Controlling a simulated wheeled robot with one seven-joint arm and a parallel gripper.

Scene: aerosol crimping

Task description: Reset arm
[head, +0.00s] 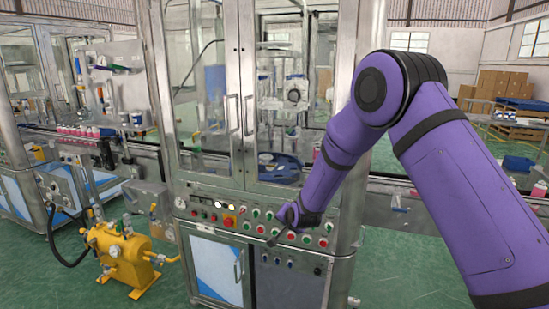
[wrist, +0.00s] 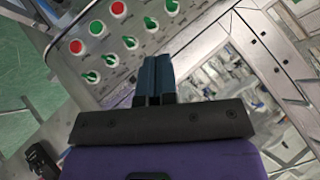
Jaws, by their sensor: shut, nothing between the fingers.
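My purple arm reaches in from the right in the head view. My gripper (head: 279,236) is in front of the crimping machine's control panel (head: 236,219), which has green, red and other buttons and knobs. In the wrist view my gripper (wrist: 154,62) has its two dark fingers together with nothing between them. The fingertips are near the panel's row of green knobs and red buttons (wrist: 118,8). I cannot tell whether they touch the panel.
The machine's glass doors (head: 238,90) with metal handles are shut above the panel. A yellow pump unit (head: 122,255) stands on the green floor at left. A conveyor with pink-bodied cans (head: 78,131) runs at left. Boxes (head: 497,84) are stacked at the back right.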

